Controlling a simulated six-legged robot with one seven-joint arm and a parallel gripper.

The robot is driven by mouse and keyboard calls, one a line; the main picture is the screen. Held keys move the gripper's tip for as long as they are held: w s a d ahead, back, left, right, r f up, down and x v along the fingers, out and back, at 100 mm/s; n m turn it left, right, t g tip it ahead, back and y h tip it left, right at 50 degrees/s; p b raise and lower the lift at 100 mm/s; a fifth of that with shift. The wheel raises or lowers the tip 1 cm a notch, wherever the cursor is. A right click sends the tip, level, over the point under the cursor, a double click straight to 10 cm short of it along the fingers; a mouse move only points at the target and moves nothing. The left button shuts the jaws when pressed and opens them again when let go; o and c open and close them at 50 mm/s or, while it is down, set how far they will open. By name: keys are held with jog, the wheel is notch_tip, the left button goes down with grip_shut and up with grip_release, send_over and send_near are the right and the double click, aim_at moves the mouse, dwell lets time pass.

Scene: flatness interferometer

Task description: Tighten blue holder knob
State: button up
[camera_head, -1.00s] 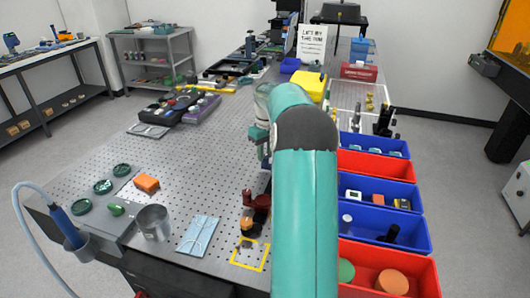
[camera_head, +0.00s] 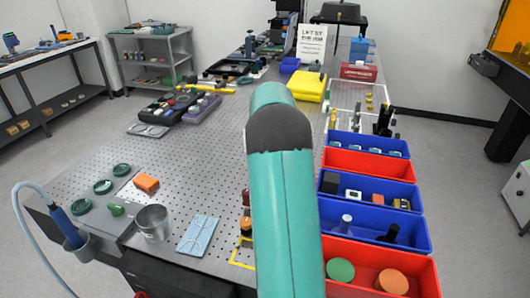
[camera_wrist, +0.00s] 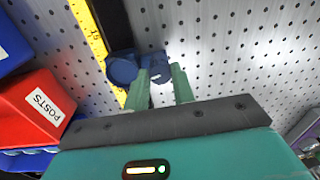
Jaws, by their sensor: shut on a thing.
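In the wrist view, the blue holder shows as a round blue part (camera_wrist: 121,69) at the foot of a black post, with a blue knob (camera_wrist: 155,62) to its right. My gripper (camera_wrist: 161,72) has two green fingers, one at each side of the knob's near end, and is shut on the knob. The fingers cover part of it, so the contact itself is partly hidden. In the head view my arm hides the gripper and the blue holder.
A red bin marked POSTS (camera_wrist: 38,108) and a blue bin (camera_wrist: 10,45) stand close on the left in the wrist view.

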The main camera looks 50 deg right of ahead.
jog(key=shift+m, duration=0.9)
jog(key=o, duration=1)
jog(key=shift+r, duration=0.15)
notch_tip(320, 180, up, 14)
jog(key=shift+s+f, duration=0.2)
jog(key=shift+s, duration=0.05)
jog(key=shift+d, duration=0.1)
